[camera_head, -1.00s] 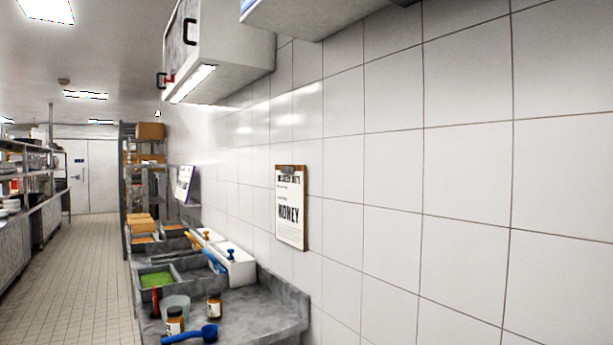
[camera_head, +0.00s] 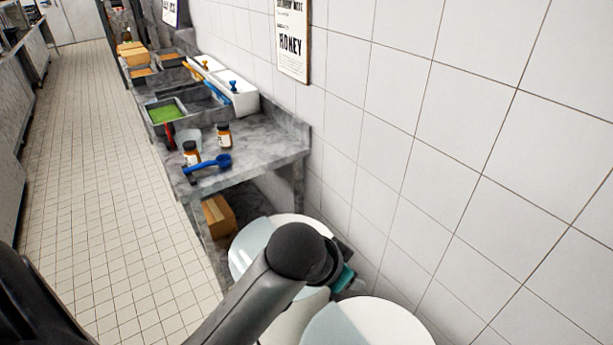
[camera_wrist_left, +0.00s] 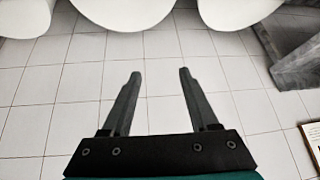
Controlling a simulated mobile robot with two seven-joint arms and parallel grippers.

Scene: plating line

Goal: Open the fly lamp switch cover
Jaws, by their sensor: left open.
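No fly lamp or switch cover can be made out in the current views. My left gripper (camera_wrist_left: 160,73) is open and empty in the left wrist view, its two dark fingers apart in front of white tiles. In the head view my left gripper (camera_head: 350,281) is low near the tiled wall (camera_head: 400,170), above white round-topped containers, and partly hidden behind my wrist. My right gripper is not in view.
A marble-topped counter (camera_head: 245,155) with jars, a blue scoop (camera_head: 208,166) and bins stands beyond my arm. White round containers (camera_head: 365,325) stand below my gripper. A honey sign (camera_head: 292,40) hangs on the wall. The tiled floor (camera_head: 100,150) at left is clear.

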